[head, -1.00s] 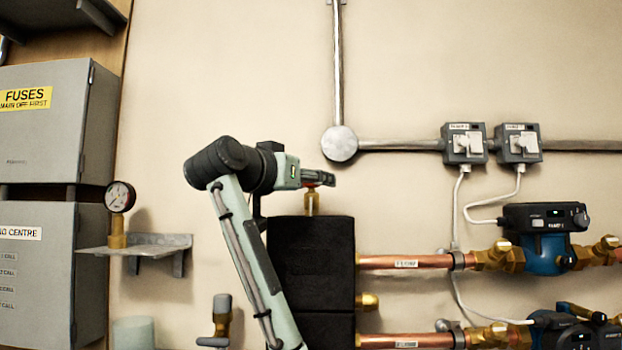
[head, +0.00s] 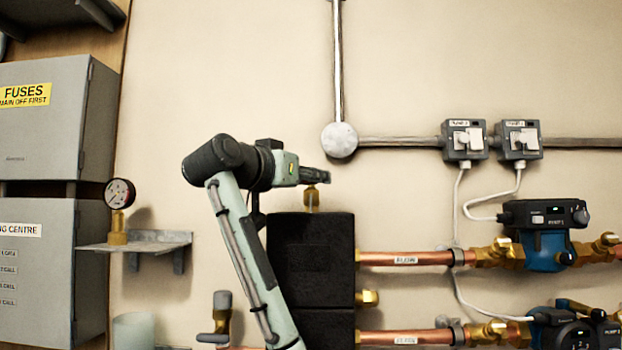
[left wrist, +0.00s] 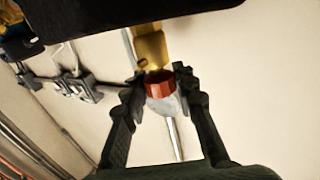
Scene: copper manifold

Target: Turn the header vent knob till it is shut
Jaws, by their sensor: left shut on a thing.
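The header vent is a brass fitting (head: 312,197) standing on top of the black header block (head: 311,258) in the head view. Its red knob (left wrist: 160,86) shows in the left wrist view at the end of the brass body (left wrist: 151,48). My left gripper (head: 317,176) reaches in from the left above the block, at the top of the vent. In the left wrist view its two fingers (left wrist: 161,82) are on either side of the red knob, shut on it. In the head view the gripper hides the knob. My right gripper is in neither view.
Copper pipes (head: 408,259) with brass valves and blue pumps (head: 545,250) run to the right of the block. A pressure gauge (head: 120,194) stands on a small shelf (head: 150,244) at left. The wall above the gripper is clear up to a round conduit box (head: 339,140).

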